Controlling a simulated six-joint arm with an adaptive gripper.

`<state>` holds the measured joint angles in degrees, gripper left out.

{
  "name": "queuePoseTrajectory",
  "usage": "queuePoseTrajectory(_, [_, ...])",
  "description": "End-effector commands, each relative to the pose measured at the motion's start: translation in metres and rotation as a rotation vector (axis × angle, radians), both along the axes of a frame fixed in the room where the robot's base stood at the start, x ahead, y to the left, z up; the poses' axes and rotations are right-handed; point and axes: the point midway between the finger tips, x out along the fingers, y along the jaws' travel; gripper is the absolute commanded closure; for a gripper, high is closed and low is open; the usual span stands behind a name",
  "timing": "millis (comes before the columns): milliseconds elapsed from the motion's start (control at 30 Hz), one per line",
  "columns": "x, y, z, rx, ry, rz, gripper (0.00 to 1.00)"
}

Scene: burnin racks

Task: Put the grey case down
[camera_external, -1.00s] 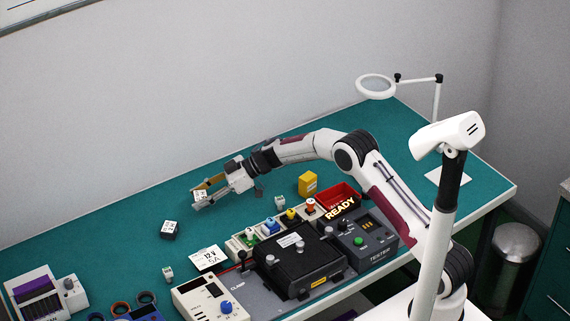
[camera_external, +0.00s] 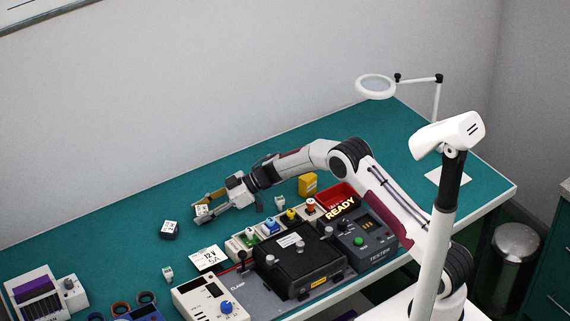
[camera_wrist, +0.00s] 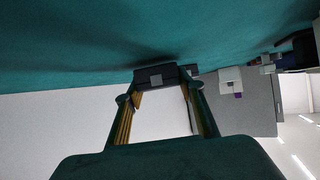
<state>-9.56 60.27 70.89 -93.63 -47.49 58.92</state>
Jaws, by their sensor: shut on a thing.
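My gripper (camera_external: 208,209) is shut on the grey case (camera_external: 202,211), which has a pale label on top. The arm reaches out left over the green bench. In the wrist view the grey case (camera_wrist: 158,77) is a dark box with a light square, between the tips of my gripper (camera_wrist: 160,86). It is very close to the bench surface; I cannot tell whether it touches. A second dark case (camera_external: 170,230) with a white label sits on the bench just left of and nearer than the held one.
A white card (camera_external: 208,258) marked 12 V and a row of small coloured parts (camera_external: 271,226) lie in front. A black fixture (camera_external: 299,263), a tester (camera_external: 362,245), a red tray (camera_external: 336,194) and a yellow box (camera_external: 307,185) stand right. The bench behind my gripper is bare.

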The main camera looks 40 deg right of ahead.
Motion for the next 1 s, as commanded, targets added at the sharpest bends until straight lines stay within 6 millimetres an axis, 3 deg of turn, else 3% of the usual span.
queuePoseTrajectory(567, [0.0003,0.0,-0.0093,0.001,0.0,-0.001,0.84])
queuePoseTrajectory(600, [0.0003,0.0,-0.0093,0.001,-0.001,-0.001,0.54])
queuePoseTrajectory(633, [0.0002,0.0,-0.0093,0.001,-0.001,-0.001,0.46])
queuePoseTrajectory(1000, [0.0002,0.0,-0.0087,0.001,-0.001,-0.001,0.45])
